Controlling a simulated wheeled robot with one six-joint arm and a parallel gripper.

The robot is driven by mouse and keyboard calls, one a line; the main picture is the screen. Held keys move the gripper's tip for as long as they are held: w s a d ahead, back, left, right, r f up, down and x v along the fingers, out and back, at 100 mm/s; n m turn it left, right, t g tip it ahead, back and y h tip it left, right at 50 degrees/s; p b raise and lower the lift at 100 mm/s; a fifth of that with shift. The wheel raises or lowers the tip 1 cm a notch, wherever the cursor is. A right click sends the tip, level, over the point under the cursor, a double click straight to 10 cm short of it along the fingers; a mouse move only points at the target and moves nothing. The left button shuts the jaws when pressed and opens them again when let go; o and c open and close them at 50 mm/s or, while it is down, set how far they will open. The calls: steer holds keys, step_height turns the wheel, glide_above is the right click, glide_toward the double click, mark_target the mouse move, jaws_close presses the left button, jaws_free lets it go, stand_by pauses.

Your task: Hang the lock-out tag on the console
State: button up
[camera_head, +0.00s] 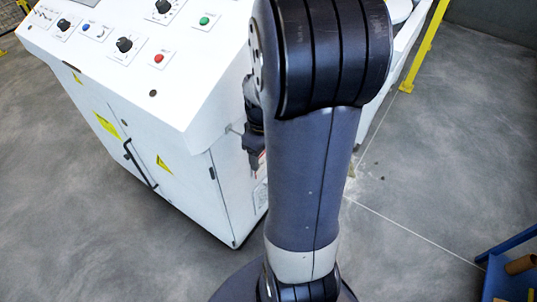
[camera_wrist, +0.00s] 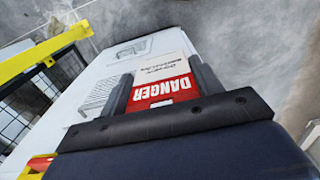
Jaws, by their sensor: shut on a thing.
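The lock-out tag (camera_wrist: 163,88) is red and white with the word DANGER, upside down in the wrist view. My gripper (camera_wrist: 162,72) is shut on it, with a dark finger on each side. Behind the tag is a white panel with printed drawings, apparently the console's side. I cannot tell whether the tag touches it. In the head view the white console (camera_head: 165,75) stands at left, and my gripper (camera_head: 254,150) is beside its right side face, partly hidden by my arm. A small thin piece (camera_head: 235,128) shows at that face; it may be a hook.
The console top carries black knobs, a red button (camera_head: 159,58) and a green button (camera_head: 204,20). A yellow rail (camera_head: 425,45) stands at upper right. A blue rack (camera_head: 510,262) with a brown roll (camera_head: 520,264) is at lower right. Grey floor between is clear.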

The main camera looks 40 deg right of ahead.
steer(key=w+a+f, duration=0.1)
steer(key=w+a, duration=0.1)
steer(key=w, duration=0.4)
steer(key=shift+a+f+b, duration=0.15)
steer(key=shift+f+b, duration=0.05)
steer(key=shift+b, duration=0.1)
stand_by(0.4)
steer(key=shift+w, duration=0.15)
stand_by(0.5)
steer(key=o, duration=1.1)
steer(key=shift+r, duration=0.1)
step_height(320, 180, up, 11)
steer(key=shift+f+p, duration=0.15)
steer(key=shift+p, duration=0.35)
